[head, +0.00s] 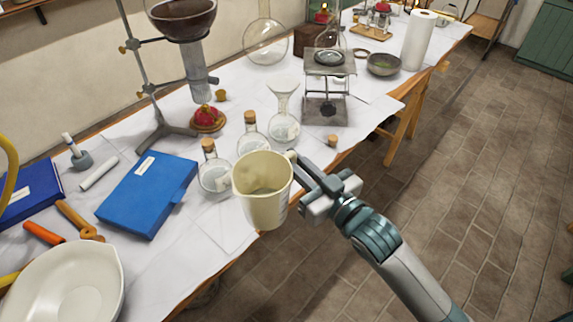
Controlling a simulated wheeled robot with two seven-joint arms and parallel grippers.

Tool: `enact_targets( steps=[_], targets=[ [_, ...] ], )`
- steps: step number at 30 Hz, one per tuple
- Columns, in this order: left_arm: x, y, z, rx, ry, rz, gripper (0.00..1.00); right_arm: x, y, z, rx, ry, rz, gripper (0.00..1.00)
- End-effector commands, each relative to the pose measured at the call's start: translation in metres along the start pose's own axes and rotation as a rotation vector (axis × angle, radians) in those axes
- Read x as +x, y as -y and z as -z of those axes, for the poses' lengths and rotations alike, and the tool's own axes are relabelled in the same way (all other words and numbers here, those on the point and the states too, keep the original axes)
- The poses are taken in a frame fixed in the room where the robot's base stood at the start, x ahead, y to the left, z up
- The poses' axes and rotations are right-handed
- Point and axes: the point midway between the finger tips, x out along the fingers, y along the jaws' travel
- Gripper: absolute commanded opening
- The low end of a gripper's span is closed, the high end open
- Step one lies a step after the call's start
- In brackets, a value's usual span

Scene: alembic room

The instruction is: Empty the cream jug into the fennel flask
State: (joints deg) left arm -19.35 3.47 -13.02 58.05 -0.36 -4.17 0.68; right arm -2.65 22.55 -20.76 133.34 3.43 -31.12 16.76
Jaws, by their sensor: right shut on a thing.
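The cream jug (262,205) is held upright near the table's front edge, its mouth facing up. My right gripper (299,167) is shut on the jug's handle side, to the right of the jug. The jug's inside looks pale; I cannot tell how full it is. A clear flask with a glass funnel in its neck (284,128) stands behind the jug. Two corked flasks stand nearby, one left of the jug (213,178) and one behind it (250,141). Their labels are too small to read, so I cannot tell which is fennel. My left gripper is not in view.
A loose cork (332,141) lies right of the flasks. A lab jack (327,85) stands behind. A blue box (148,193), a white bowl (65,285) and a retort stand (140,80) are to the left. The floor right of the table is clear.

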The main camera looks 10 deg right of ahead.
Motion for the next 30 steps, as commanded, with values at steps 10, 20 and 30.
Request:
enact_targets(
  steps=[10,20,30],
  targets=[
    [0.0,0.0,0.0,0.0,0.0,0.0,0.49,-0.012,-0.039,0.013,0.001,-0.016,-0.256,0.0],
    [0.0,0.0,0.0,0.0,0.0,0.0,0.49,-0.032,-0.07,0.011,0.004,0.008,-0.434,0.0],
    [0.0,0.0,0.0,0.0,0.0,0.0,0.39,-0.033,-0.071,0.011,0.003,0.009,-0.443,0.0]
  ],
)
